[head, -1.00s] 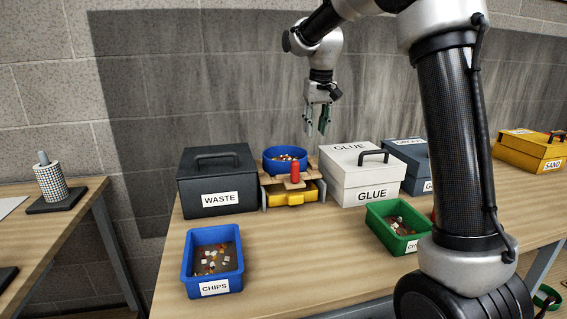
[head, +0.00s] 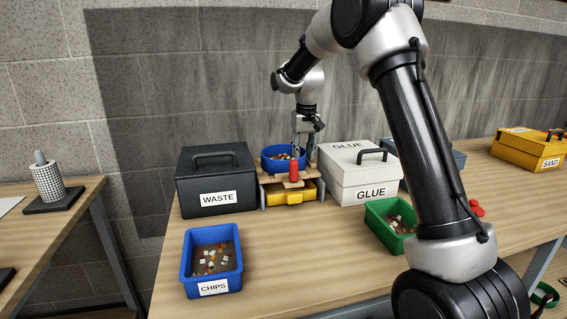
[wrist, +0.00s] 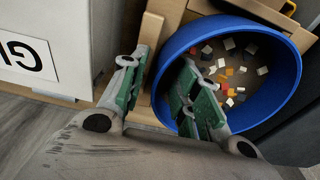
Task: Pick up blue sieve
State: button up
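The blue sieve (head: 270,164) is a round, blue-walled tub holding small coloured chips. It sits upright on a small wooden stand (head: 268,180) between the waste box and the glue box. My gripper (head: 303,152) is pointing down at the sieve's right side. In the wrist view, my gripper (wrist: 162,78) is open, with green-padded fingers apart. One finger is over the inside of the sieve (wrist: 281,104) and the other is outside it. The near rim passes between them; contact cannot be told. The sieve's bottom is partly hidden by chips.
The black waste box (head: 215,185) stands left of the sieve and the white glue box (head: 350,180) close on its right. A yellow drawer (head: 290,194) and a red cylinder (head: 294,172) are at the stand. Blue (head: 187,283) and green (head: 378,232) chip trays lie nearer.

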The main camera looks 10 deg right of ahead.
grip_shut()
jog(key=shift+r, duration=0.15)
